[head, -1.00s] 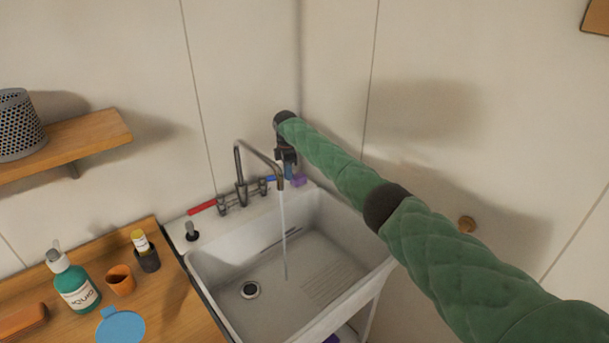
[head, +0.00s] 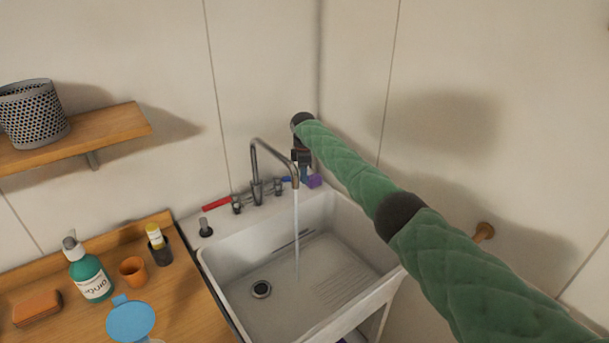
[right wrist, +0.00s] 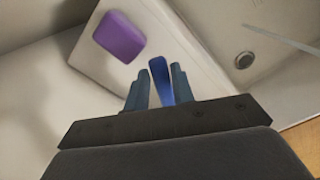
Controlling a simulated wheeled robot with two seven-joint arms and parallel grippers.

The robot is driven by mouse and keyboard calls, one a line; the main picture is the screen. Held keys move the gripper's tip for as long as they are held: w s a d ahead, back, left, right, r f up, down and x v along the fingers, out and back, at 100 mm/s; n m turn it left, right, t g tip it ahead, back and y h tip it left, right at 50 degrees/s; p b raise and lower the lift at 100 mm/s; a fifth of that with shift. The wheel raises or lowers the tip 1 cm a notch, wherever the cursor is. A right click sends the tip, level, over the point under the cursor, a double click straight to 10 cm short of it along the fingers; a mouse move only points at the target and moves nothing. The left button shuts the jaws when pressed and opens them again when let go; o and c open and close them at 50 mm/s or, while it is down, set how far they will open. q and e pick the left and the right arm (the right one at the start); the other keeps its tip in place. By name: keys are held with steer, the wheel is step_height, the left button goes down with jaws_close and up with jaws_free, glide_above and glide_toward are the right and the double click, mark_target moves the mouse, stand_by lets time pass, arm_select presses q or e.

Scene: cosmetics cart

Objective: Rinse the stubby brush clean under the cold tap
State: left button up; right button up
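The cold tap's blue lever (head: 286,179) is at the right of the tap on the sink's back ledge. My right gripper (head: 304,174) points down beside it. In the right wrist view the blue lever (right wrist: 160,80) lies between the two fingers of my right gripper (right wrist: 157,88), with a narrow gap on its left side; contact on the right is unclear. Water (head: 297,235) runs from the curved spout (head: 273,152) into the white sink (head: 235,272). I cannot make out the stubby brush in any view. My left gripper is out of view.
A purple block (head: 315,181) sits on the ledge right of my gripper. The red lever (head: 216,203) is at the left. The basin is clear.

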steer(key=shift+o, duration=1.3)
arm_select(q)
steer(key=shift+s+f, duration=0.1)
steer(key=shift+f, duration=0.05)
arm_select(e)
steer(key=shift+r, duration=0.1)
steer(key=shift+r, duration=0.35)
step_height(320, 180, up, 5)
steer(key=b, duration=0.2)
steer(key=shift+r+b, duration=0.2)
steer(key=shift+b, duration=0.1)
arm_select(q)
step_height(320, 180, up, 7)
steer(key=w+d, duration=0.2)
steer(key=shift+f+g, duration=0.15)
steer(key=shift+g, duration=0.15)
arm_select(e)
steer(key=shift+r, duration=0.8)
